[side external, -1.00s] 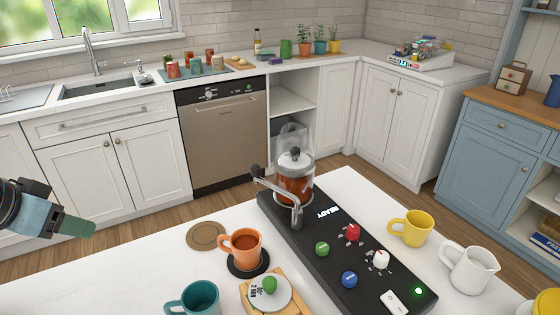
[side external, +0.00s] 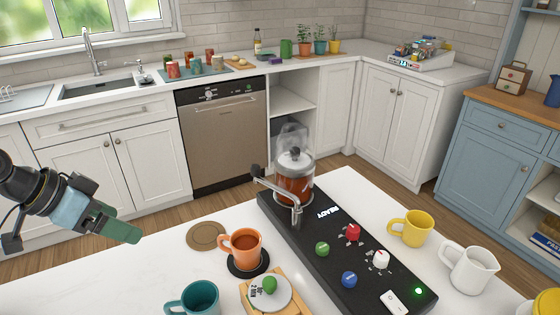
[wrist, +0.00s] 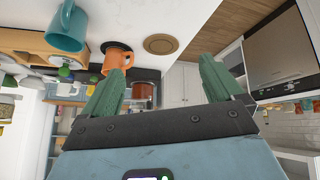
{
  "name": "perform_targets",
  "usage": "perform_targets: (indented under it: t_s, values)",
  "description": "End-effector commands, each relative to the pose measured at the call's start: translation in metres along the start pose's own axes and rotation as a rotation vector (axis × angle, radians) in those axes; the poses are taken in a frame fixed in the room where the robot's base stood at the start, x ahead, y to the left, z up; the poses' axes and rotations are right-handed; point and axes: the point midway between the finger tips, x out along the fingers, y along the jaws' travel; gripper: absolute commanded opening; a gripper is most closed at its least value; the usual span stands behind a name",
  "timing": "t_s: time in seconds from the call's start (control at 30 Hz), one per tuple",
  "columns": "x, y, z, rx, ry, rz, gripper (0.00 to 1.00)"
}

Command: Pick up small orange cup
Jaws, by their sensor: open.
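The small orange cup (side external: 241,245) stands upright on a black round coaster (side external: 247,266) on the white counter, its handle toward the left. In the wrist view the orange cup (wrist: 117,58) shows upside down, just beyond the tip of the left green finger, which hides part of it. My gripper (side external: 128,232) is at the left of the side view, above and left of the cup and apart from it. In the wrist view my gripper (wrist: 160,72) has its two green fingers spread wide with nothing between them.
A teal mug (side external: 200,299) stands in front of the cup. An empty tan coaster (side external: 206,236) lies to the left. A black brewing machine (side external: 330,250) with a glass pot (side external: 295,180) stands to the right.

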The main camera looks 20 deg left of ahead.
Motion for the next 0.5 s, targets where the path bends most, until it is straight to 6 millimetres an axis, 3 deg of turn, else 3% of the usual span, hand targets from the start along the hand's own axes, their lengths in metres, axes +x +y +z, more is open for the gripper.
perform_targets:
  t_s: [0.5]
  values:
    - [0.073, 0.041, -0.038, 0.429, 0.264, 0.45, 0.94]
